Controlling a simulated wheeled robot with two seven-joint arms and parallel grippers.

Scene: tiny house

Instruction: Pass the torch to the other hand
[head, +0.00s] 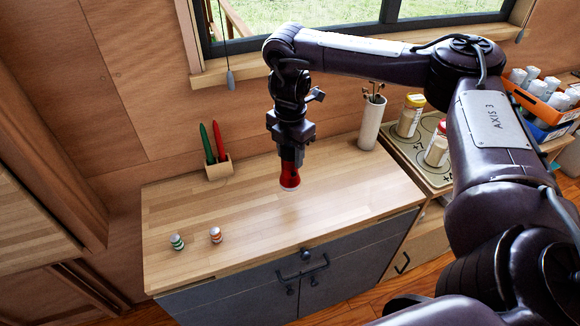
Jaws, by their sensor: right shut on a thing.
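The red torch (290,178) hangs below my right gripper (292,145), with its pale end pointing down over the middle of the wooden counter (240,215). My right gripper is shut on the upper part of the torch, which its jaws partly hide. I cannot tell for sure whether the torch's lower end is clear of the counter. My left gripper is not in this view.
Two small striped shakers (215,235) stand at the counter's front left. A wooden holder (219,168) with a green and a red item stands at the back. A white cylinder (371,122) stands back right, near jars (410,116). The window is behind.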

